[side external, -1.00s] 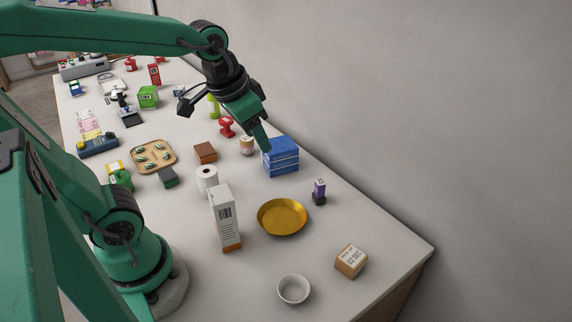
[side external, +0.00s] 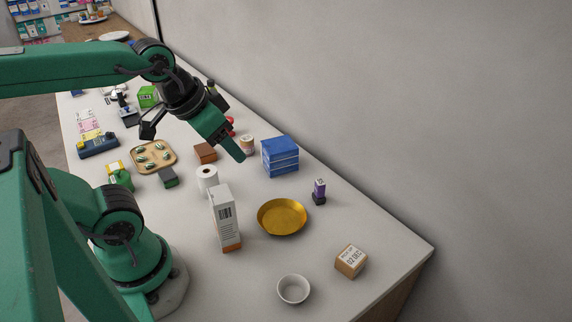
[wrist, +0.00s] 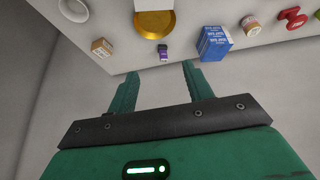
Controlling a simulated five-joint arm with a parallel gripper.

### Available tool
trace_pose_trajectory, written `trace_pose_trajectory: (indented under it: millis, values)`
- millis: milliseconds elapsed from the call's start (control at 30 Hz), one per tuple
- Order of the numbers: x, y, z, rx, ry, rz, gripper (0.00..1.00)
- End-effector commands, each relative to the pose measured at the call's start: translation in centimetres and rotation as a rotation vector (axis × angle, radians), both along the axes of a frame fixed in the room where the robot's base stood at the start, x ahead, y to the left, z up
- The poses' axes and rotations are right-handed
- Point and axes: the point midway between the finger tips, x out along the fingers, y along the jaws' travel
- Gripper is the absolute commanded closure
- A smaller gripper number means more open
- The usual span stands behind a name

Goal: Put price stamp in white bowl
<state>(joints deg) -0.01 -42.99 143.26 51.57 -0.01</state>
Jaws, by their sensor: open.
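The price stamp appears to be the small purple and black piece (side external: 319,191) standing upright near the wall-side edge of the counter, right of the gold dish. It also shows in the wrist view (wrist: 163,53), just beyond and between my fingertips. The white bowl (side external: 293,290) stands at the front of the counter, empty, and shows in part at the wrist view's top left corner (wrist: 73,9). My gripper (side external: 240,156) is open and empty, above the counter left of the blue boxes. Its two fingers show apart in the wrist view (wrist: 160,70).
A gold dish (side external: 282,217) lies between the stamp and the tall white carton (side external: 225,218). Blue stacked boxes (side external: 280,157) stand behind the stamp. A small tan date box (side external: 351,261) sits near the right corner. The counter between stamp and date box is clear.

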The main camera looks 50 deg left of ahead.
Motion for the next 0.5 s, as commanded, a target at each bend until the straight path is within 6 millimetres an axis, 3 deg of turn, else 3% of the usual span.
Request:
trace_pose_trajectory:
  millis: [267, 500]
  values:
    - [1.0, 0.0, 0.2, 0.006, 0.024, -0.014, 0.49]
    - [4.0, -0.1, 0.4, 0.022, 0.085, -0.049, 0.49]
